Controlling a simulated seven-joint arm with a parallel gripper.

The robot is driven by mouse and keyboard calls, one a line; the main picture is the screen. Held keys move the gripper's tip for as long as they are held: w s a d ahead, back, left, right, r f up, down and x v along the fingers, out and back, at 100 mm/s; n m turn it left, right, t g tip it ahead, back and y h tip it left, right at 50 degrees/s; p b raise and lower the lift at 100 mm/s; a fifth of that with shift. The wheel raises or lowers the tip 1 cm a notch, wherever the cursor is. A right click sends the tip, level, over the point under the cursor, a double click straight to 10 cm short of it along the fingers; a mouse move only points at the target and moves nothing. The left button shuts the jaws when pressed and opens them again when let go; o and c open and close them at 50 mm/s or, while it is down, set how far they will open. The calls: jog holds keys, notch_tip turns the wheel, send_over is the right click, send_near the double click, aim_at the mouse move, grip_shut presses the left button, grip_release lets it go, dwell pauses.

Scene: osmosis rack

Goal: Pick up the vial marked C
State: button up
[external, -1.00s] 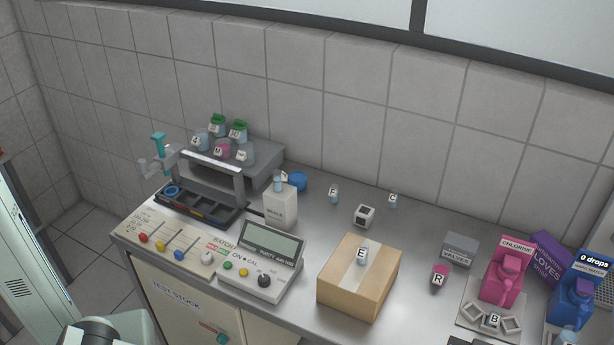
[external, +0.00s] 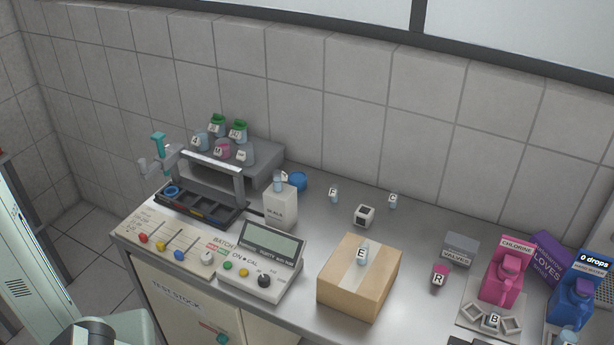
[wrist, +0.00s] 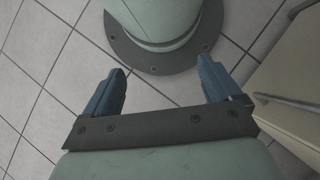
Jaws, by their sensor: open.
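A small clear vial (external: 393,201) stands upright at the back of the steel bench, right of centre; its tiny label may read C, but it is too small to be sure. A similar vial marked F (external: 333,195) stands to its left.
The cardboard box (external: 350,295) stands at the bench's front. Pink (external: 505,276) and blue (external: 577,300) jugs stand right.

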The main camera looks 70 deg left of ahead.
jog(key=c, duration=0.6)
jog(key=shift+w, duration=0.15)
